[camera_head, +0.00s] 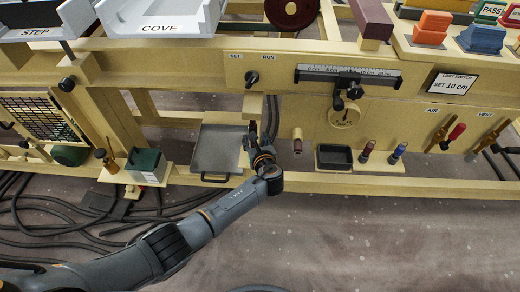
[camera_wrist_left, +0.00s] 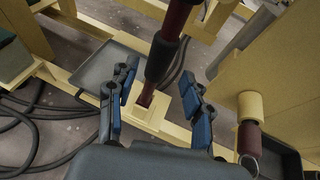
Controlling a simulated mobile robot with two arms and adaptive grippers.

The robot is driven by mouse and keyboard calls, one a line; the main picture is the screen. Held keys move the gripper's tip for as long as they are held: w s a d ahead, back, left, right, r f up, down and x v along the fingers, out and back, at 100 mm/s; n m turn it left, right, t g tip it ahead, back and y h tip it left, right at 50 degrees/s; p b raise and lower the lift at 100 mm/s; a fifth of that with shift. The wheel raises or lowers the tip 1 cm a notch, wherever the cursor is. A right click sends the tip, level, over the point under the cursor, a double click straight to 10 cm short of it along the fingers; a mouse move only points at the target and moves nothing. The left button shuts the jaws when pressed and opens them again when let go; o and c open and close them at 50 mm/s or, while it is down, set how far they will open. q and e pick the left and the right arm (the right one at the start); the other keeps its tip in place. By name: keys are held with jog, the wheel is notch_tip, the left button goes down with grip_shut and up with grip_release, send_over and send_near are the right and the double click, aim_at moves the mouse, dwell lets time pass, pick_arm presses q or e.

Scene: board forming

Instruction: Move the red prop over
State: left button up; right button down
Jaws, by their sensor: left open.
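The red prop (camera_wrist_left: 177,18) shows in the left wrist view as a dark red rod with a black sleeve around its middle. Its lower end meets a small wooden block with a square opening; I cannot tell whether it is seated in it. My left gripper (camera_wrist_left: 157,98) is open, with one blue-padded finger on each side of the prop's line and visible gaps to both. In the head view my left gripper (camera_head: 251,135) is under the wooden beam, beside the metal tray, and the prop is not clearly visible there. My right gripper is not in view.
A metal tray (camera_head: 216,150) lies left of the gripper. A yellow collar (camera_wrist_left: 250,106) with a dark red peg below it is close on the right. A black bin (camera_head: 334,156) sits further right. Black cables (camera_head: 60,212) cover the floor at left.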

pick_arm(q)
jog(key=v, duration=0.7)
jog(key=shift+r, duration=0.1)
